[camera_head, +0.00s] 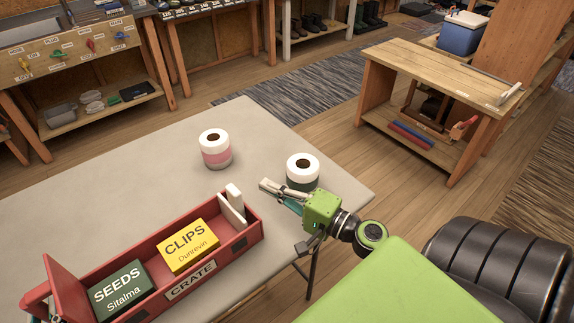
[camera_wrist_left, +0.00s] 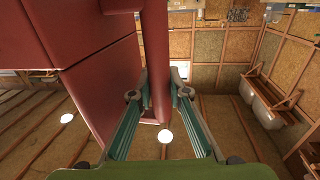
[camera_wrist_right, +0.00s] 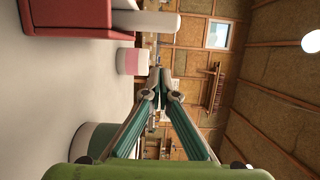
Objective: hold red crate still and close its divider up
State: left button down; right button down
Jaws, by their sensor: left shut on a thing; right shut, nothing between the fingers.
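The red crate (camera_head: 137,281) stands at the table's near edge. Two white upright pieces (camera_head: 232,204) are at its right end, one taller than the other. At its left end a red panel (camera_head: 68,291) stands above the walls. Which of these is the divider is unclear. My left gripper (camera_wrist_left: 159,94) is shut on a red bar (camera_wrist_left: 155,50) at the crate's left end; in the head view it is almost out of the picture. My right gripper (camera_head: 267,187) is shut and empty, right of the crate and apart from it; it also shows in the right wrist view (camera_wrist_right: 160,86).
A green SEEDS box (camera_head: 122,290) and a yellow CLIPS box (camera_head: 188,247) sit in the crate. A pink-banded roll (camera_head: 215,149) and a dark-green-banded roll (camera_head: 302,168) stand on the grey table (camera_head: 110,205). The green one is close beside my right gripper. The table's back left is clear.

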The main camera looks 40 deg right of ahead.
jog(key=shift+w+a, duration=0.25)
jog(key=shift+a, duration=0.5)
jog(key=shift+w+a, duration=0.25)
jog(key=shift+a, duration=0.55)
jog(key=shift+w+a, duration=0.25)
jog(key=shift+a, duration=0.5)
jog(key=a, duration=0.7)
jog(key=shift+s, duration=0.2)
jog(key=d, duration=0.4)
jog(key=shift+w, duration=0.1)
send_near(240, 200)
